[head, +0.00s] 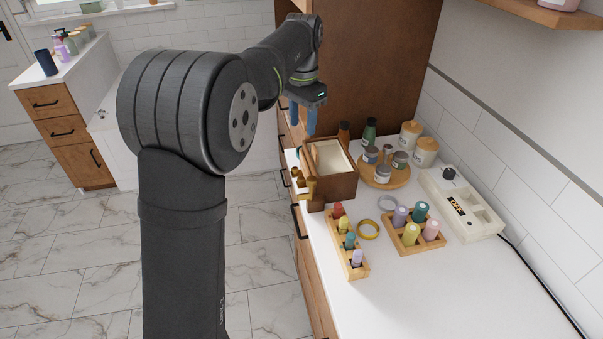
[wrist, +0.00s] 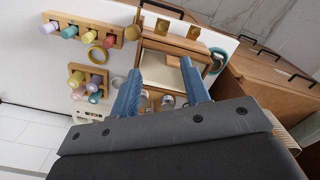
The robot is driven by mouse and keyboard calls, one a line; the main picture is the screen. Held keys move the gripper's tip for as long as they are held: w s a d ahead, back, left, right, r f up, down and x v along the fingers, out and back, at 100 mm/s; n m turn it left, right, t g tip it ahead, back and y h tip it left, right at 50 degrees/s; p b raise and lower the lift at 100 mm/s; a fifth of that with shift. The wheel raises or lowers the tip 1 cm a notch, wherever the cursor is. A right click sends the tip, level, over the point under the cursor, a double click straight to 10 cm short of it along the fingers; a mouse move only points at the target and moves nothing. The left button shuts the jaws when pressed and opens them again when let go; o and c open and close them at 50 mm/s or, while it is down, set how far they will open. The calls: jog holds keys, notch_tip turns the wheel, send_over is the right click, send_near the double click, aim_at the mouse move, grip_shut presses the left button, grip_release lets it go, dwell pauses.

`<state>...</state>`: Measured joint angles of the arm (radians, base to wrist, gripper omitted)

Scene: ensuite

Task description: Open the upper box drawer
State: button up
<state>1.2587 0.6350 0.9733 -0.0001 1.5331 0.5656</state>
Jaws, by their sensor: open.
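The dark brown wooden box (head: 341,187) stands near the left edge of the white counter. Its top shows a pale cream panel or interior, and I cannot tell which. Brass pulls (head: 311,187) show on its left side; in the wrist view brass pulls (wrist: 193,31) stand beyond the box's wooden edge (wrist: 172,46). The drawer seams are too small to tell upper from lower. My gripper (head: 303,122) has blue fingers and is open and empty, above and behind the box. In the wrist view my gripper (wrist: 161,68) has its fingers over the box, which partly hide it.
A round wooden tray (head: 390,180) with several jars is right of the box. Two wooden racks with colored bottles, a yellow ring (head: 368,229) and a pale ring (head: 387,203) lie in front. A tall brown cabinet (head: 375,60) rises behind. Free floor lies left of the counter.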

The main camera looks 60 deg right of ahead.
jog(key=m, duration=0.2)
send_near(301, 178)
notch_tip(301, 178, down, 8)
jog(key=shift+f, duration=0.1)
dwell(0.3)
